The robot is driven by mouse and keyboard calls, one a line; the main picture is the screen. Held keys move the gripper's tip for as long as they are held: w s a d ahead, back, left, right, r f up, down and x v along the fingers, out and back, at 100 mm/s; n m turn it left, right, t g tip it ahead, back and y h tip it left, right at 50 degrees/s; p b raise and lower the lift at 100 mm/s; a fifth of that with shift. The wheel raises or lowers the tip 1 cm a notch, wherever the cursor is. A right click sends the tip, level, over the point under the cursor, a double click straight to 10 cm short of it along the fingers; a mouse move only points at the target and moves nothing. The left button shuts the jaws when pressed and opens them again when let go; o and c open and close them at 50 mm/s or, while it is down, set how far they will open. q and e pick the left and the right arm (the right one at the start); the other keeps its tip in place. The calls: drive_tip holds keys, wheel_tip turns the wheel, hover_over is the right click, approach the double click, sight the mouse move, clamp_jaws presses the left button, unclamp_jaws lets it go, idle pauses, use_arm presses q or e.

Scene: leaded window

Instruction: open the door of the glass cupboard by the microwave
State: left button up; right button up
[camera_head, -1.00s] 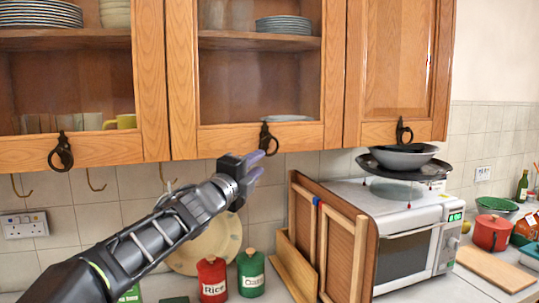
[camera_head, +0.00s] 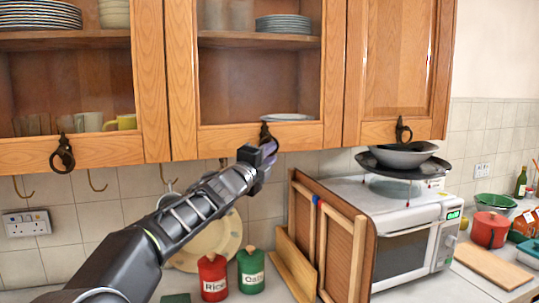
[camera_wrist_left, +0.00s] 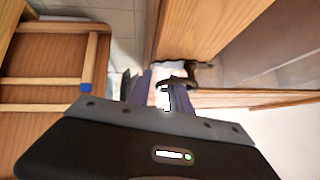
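The glass cupboard by the microwave has a wooden-framed door (camera_head: 335,80) that looks shut. Its dark ring handle (camera_head: 265,132) hangs at the bottom of the frame. My left gripper (camera_head: 268,150) is right at this handle, just below the door's lower edge, and partly covers it. In the left wrist view the two purple fingers (camera_wrist_left: 162,88) stand apart, and the dark handle (camera_wrist_left: 200,65) is at the tip of the right-hand finger. I cannot tell whether the ring is around that finger or only touching it. My right gripper is not in view.
The white microwave (camera_head: 405,240) stands at the right with a dark pan and bowl (camera_head: 400,158) on top. A wooden rack (camera_head: 330,240) leans beside it. Red (camera_head: 212,278) and green (camera_head: 250,272) canisters stand below my arm. Another glass door (camera_head: 85,152) is at the left.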

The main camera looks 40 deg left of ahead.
use_arm(q)
clamp_jaws()
idle(1.2)
